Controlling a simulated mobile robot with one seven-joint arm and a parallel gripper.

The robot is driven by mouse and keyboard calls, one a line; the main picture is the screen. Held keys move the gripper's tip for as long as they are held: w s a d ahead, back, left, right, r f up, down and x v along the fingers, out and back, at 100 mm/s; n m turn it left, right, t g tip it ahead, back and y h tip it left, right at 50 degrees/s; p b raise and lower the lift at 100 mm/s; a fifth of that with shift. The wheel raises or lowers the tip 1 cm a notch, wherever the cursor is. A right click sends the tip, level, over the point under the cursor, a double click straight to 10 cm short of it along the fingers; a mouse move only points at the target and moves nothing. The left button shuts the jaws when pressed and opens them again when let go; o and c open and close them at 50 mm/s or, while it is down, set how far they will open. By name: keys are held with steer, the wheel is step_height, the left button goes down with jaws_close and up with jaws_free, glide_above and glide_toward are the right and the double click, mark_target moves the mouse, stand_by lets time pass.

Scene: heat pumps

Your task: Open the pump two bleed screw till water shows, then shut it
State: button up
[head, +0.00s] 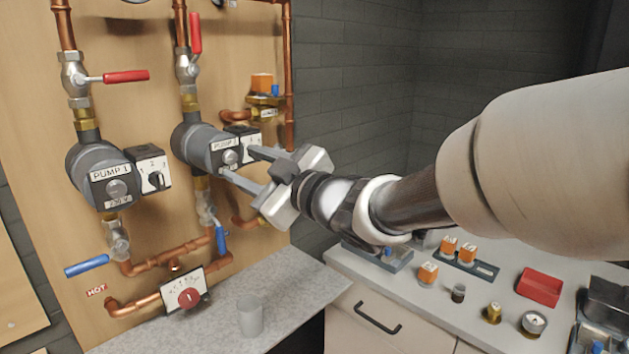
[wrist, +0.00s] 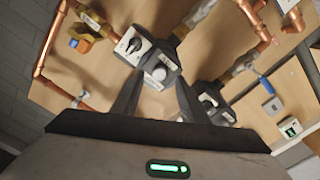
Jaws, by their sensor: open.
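Pump two (head: 190,145) is a dark grey round pump on the wooden board, right of pump one (head: 90,172). Its round silver bleed screw (head: 231,157) sits in the middle of its face, and I see no water there. A switch box is fixed at its right. My gripper (head: 236,163) is open and empty, its two fingers pointing at the face of pump two on either side of the screw. In the wrist view the bleed screw (wrist: 159,73) shows between and beyond the fingertips. I cannot tell whether the fingers touch anything.
A red lever (head: 195,32) stands upright above pump two; pump one's red lever (head: 125,76) lies level. A cup (head: 251,319) stands on the grey ledge.

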steer(key=p+v, duration=0.1)
steer(key=v, duration=1.3)
steer(key=shift+s+d, duration=0.2)
